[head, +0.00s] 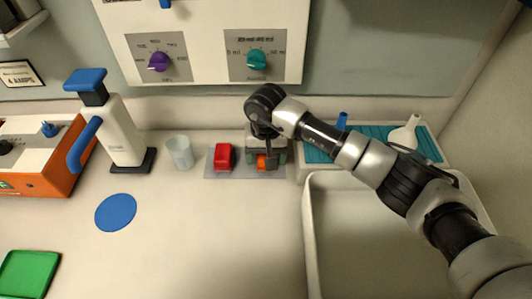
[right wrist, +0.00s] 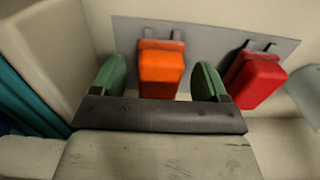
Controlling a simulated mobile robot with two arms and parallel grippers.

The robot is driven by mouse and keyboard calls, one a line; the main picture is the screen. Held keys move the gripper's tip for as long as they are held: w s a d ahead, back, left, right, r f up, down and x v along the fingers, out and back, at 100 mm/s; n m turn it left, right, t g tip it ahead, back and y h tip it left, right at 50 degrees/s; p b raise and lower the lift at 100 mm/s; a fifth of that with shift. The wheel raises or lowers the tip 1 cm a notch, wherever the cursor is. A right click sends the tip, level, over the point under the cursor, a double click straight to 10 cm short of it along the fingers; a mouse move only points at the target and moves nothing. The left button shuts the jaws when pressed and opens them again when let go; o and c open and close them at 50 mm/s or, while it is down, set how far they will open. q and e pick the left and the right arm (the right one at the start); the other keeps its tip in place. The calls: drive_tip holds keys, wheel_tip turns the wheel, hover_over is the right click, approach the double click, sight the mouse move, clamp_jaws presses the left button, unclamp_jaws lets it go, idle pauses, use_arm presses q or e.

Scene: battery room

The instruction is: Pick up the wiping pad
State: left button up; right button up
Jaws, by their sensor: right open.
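An orange block (head: 262,163) with a dark loop at its back sits on a grey plate (head: 240,172) by the wall. A similar red block (head: 223,157) stands to its left in the head view. My right gripper (head: 265,156) points down over the orange block. In the right wrist view its green-padded fingers (right wrist: 159,82) are open, one on each side of the orange block (right wrist: 162,72), with gaps visible. The red block (right wrist: 257,80) is outside the fingers. I cannot tell for certain which thing is the wiping pad. My left gripper is not in view.
A clear cup (head: 179,152), white-and-blue device (head: 118,130) and blue disc (head: 116,212) lie left. A green tray (head: 28,275) is at front left. A white basin (head: 309,240) is right, below a teal mat (head: 318,156). The middle counter is clear.

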drive_tip(key=c, duration=1)
drive_tip(key=shift+w+r+b, duration=0.1)
drive_tip(key=shift+r+b, duration=0.2)
drive_tip(key=shift+r, duration=0.3)
wheel_tip(320, 180, up, 3)
drive_tip(key=shift+f+b, duration=0.2)
drive_tip(key=shift+b, duration=0.3)
drive_tip(key=s+r+b, duration=0.2)
drive_tip(key=s+r, duration=0.5)
drive_tip(key=s, duration=0.4)
drive_tip(key=shift+s+d, duration=0.3)
drive_tip(key=shift+s, duration=0.1)
drive_tip(key=shift+r, duration=0.1)
